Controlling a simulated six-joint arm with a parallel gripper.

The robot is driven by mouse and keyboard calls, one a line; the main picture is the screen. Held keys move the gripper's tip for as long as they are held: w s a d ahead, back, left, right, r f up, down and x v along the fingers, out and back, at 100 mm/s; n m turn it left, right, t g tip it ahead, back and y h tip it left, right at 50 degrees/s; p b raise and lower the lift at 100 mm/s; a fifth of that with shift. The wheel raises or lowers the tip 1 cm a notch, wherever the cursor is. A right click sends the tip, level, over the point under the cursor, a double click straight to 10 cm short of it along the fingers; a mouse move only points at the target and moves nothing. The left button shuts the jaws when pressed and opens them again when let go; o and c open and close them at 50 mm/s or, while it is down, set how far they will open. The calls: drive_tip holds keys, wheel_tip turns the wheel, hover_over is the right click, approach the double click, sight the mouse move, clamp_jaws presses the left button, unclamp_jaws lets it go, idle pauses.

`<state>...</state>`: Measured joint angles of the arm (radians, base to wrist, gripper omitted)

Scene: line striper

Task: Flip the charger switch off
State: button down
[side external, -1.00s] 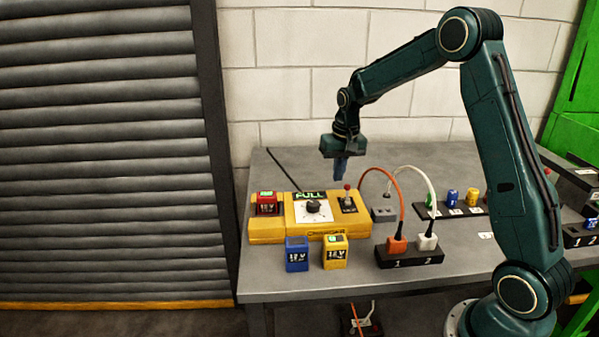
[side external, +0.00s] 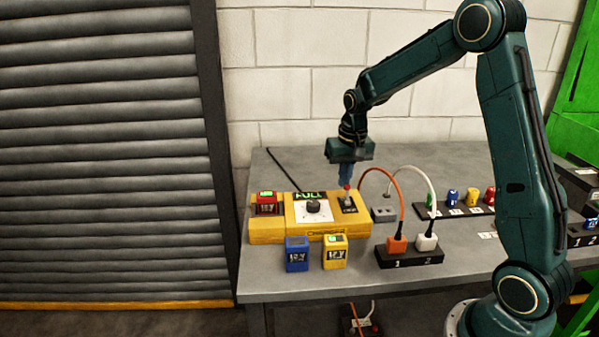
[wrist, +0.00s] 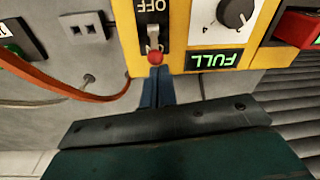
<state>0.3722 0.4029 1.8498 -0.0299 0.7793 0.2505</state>
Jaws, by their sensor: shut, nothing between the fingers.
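The yellow charger (side external: 283,231) sits on the grey bench, with a lit green FULL display (side external: 310,195) and a round dial (side external: 313,206). Its switch is a metal lever with a red ball tip (side external: 347,187) on a black plate at the charger's right end. In the wrist view the red tip (wrist: 155,58) shows beside the plate, with the word OFF (wrist: 152,6) at the plate's far end from my gripper. My gripper (side external: 346,179) is shut and empty, its blue fingers just behind the red tip. In the wrist view the fingertips (wrist: 157,70) look close to or touching it.
A red battery (side external: 266,198) sits in the charger's left slot. Blue (side external: 297,254) and yellow (side external: 335,252) batteries stand in front. An orange cable (side external: 400,215) and a white cable arch up right of the charger, near a grey socket box (side external: 383,214).

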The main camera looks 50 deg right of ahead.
sight(346, 187)
drive_tip(key=shift+s+a+r+t+h, duration=0.3)
drive_tip(key=shift+s+a+t+h, duration=0.15)
drive_tip(key=shift+t+h, duration=0.3)
idle(0.7)
drive_tip(key=shift+s+a+r+t+h, duration=0.15)
drive_tip(key=shift+s+a+t+h, duration=0.05)
drive_tip(key=shift+t+h, duration=0.15)
drive_tip(key=shift+s+a+r, duration=0.1)
drive_tip(key=shift+s+a, duration=0.65)
drive_tip(key=shift+r, duration=0.2)
drive_tip(key=shift+r, duration=0.6)
